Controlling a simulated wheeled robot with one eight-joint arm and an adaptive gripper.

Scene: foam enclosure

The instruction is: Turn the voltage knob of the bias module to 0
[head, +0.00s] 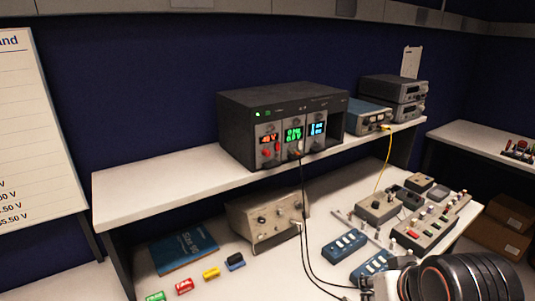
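A black instrument rack (245,125) stands on the raised white shelf. Its front holds three modules side by side: the left has an orange display (268,138) and red parts below, the middle a green display (293,134), the right a blue display (317,128). Labels are too small to read, so I cannot tell which is the bias module or where its voltage knob points. My gripper (385,286) seems to be at the lower right edge, partly cut off, well below and right of the rack and apart from it. Its fingers do not show clearly.
A black cable (304,200) hangs from the middle module to the lower bench. A blue-fronted box (368,116) and stacked grey instruments (394,97) stand right of the rack. The beige box (267,220) and blue switch boxes (344,245) occupy the bench. The shelf's left part is clear.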

